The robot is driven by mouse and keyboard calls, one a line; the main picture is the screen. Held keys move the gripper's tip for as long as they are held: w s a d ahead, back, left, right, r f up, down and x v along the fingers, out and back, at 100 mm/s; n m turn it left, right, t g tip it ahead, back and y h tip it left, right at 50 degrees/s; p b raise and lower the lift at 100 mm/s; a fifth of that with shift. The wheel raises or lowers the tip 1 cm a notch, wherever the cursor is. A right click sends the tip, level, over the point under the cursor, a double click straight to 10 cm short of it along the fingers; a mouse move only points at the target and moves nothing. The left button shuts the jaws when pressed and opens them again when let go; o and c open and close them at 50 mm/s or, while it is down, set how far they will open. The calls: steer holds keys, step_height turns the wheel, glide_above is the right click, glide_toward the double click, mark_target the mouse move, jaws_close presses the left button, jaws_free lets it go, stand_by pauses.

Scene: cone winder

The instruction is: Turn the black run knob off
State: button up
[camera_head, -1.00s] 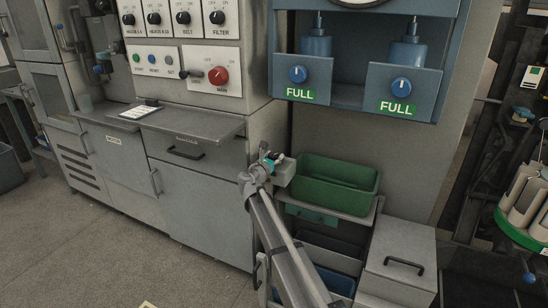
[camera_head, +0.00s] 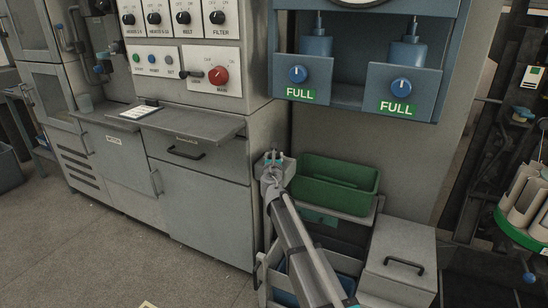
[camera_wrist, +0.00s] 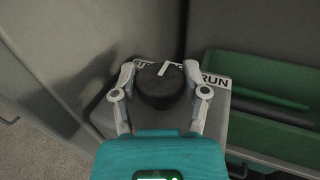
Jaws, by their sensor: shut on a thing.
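The black run knob (camera_wrist: 160,86) is round with a white pointer mark, in the wrist view. It sits on a grey box face (camera_wrist: 214,117) with a white label strip reading "RUN" at its right; the left part, starting "ST", is mostly hidden. The pointer leans up and slightly right. My gripper (camera_wrist: 160,90) has one finger on each side of the knob and is shut on it. In the head view, my gripper (camera_head: 275,165) is at the small grey box left of the green tray, and the knob is hidden there or too small to tell.
A grey cabinet (camera_head: 205,195) is to the left. A control panel with a red main knob (camera_head: 218,75) and several black knobs is above left. A grey lidded box (camera_head: 402,250) stands at lower right.

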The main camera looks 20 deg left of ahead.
steer(key=shift+w+a, duration=0.1)
steer(key=o, duration=1.1)
steer(key=shift+o, duration=0.2)
steer(key=v, duration=1.2)
